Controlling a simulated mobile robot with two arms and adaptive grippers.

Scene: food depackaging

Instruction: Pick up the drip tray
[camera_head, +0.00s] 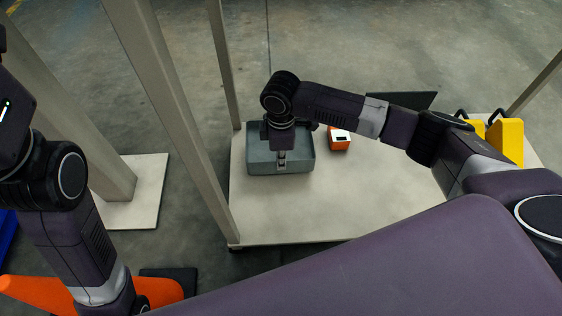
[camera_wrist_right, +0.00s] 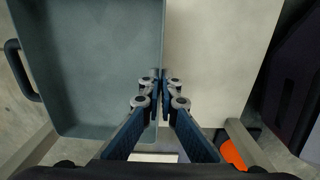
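The drip tray (camera_head: 300,163) is a grey-green open box with upright walls. It stands on the left part of the pale platform in the head view, and it fills the left half of the right wrist view (camera_wrist_right: 95,60).
The pale platform (camera_head: 330,210) is clear in front of the tray. An orange box with a white label (camera_head: 340,142) stands just right of the tray. Yellow items (camera_head: 508,140) are at the far right. Upright posts (camera_head: 160,90) rise left of the platform. An orange cone-like object (camera_head: 40,292) lies lower left.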

